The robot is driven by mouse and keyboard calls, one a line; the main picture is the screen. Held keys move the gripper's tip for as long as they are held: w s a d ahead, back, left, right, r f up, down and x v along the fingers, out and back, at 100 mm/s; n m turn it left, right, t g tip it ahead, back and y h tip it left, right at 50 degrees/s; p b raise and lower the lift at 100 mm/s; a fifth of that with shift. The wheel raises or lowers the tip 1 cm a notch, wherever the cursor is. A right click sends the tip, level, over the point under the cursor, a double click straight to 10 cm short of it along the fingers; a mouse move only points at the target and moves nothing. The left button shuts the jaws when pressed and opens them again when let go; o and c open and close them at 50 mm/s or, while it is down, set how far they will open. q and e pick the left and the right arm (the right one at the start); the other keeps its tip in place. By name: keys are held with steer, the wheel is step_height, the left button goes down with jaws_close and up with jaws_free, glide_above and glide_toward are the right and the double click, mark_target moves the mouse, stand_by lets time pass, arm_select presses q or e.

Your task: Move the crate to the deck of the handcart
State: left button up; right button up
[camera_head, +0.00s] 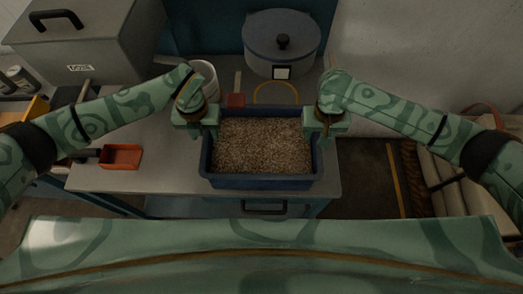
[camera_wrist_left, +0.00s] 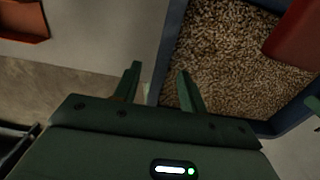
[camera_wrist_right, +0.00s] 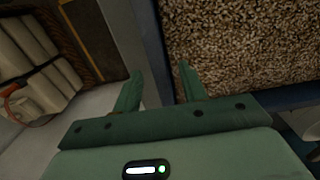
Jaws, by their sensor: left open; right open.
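The crate (camera_head: 262,183) is a dark blue open box full of tan grain or pellets. It stands on a grey worktop near its front edge. My left gripper (camera_head: 198,130) is open at the crate's left wall. In the left wrist view its fingers (camera_wrist_left: 158,85) lie either side of that wall. My right gripper (camera_head: 326,126) is open at the right wall; in the right wrist view its fingers (camera_wrist_right: 160,85) also lie either side of the wall. I cannot tell how deep the fingers sit. I cannot make out the handcart.
Behind the crate are a lidded pot (camera_head: 282,48), a white bucket (camera_head: 205,75) and a red object (camera_head: 235,101). An orange-red scoop (camera_head: 120,157) lies to the left. A grey lidded box (camera_head: 75,45) stands back left. Pale sacks (camera_head: 440,175) lie at the right.

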arm_select(q)
steer(key=shift+f, duration=0.65)
arm_select(e)
steer(key=shift+f, duration=0.65)
arm_select(q)
jaws_close()
arm_select(e)
jaws_close()
arm_select(q)
steer(key=shift+w+r, duration=0.2)
steer(key=shift+r, duration=0.05)
arm_select(e)
steer(key=shift+w+r, duration=0.2)
steer(key=shift+r, duration=0.05)
